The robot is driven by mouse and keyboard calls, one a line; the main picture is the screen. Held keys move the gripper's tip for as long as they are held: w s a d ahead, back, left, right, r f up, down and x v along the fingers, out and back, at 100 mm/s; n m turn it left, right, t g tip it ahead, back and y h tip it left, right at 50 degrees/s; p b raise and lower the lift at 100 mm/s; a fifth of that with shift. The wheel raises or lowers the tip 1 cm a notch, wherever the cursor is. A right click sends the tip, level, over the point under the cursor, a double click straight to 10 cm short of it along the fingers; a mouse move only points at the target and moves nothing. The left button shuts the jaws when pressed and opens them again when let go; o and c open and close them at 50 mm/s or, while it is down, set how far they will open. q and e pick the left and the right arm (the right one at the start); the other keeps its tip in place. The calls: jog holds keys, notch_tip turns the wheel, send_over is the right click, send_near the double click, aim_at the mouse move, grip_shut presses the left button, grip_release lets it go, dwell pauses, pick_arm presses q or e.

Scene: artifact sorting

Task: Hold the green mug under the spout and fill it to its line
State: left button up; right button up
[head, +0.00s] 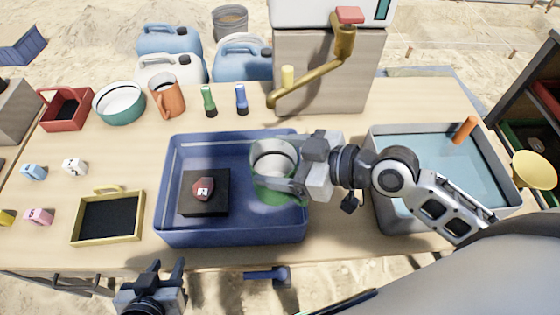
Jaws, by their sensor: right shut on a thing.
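The green mug (270,197) is in the blue bin, toward its right side, with its pale opening facing up. My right gripper (281,182) reaches in from the right and is shut on the mug; its fingers hide part of it. I cannot tell whether the mug touches the bin floor or how full it is. The brass spout (310,84) comes down from a pipe on the grey block, its tip behind the bin and apart from the mug. The mug's line does not show. My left gripper (154,268) is open and empty at the front table edge.
The blue bin (180,237) also holds a black block (217,187) with a reddish stone. A grey water basin (377,150) stands right. A yellow tray (107,238) lies left.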

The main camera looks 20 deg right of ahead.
pick_arm(q)
jog(key=shift+w+d+f+b, duration=0.15)
jog(key=shift+f+b, duration=0.3)
jog(key=shift+b, duration=0.5)
jog(key=shift+w+d+f+b, duration=0.1)
jog(key=shift+f+b, duration=0.35)
jog(key=shift+b, duration=0.5)
pick_arm(e)
jog(key=w+d, duration=0.3)
jog(key=w, duration=0.7)
jog(key=shift+w, duration=0.4)
pick_arm(q)
jog(key=shift+w+r, duration=0.2)
jog(key=shift+r, duration=0.05)
pick_arm(e)
jog(key=shift+s, duration=0.1)
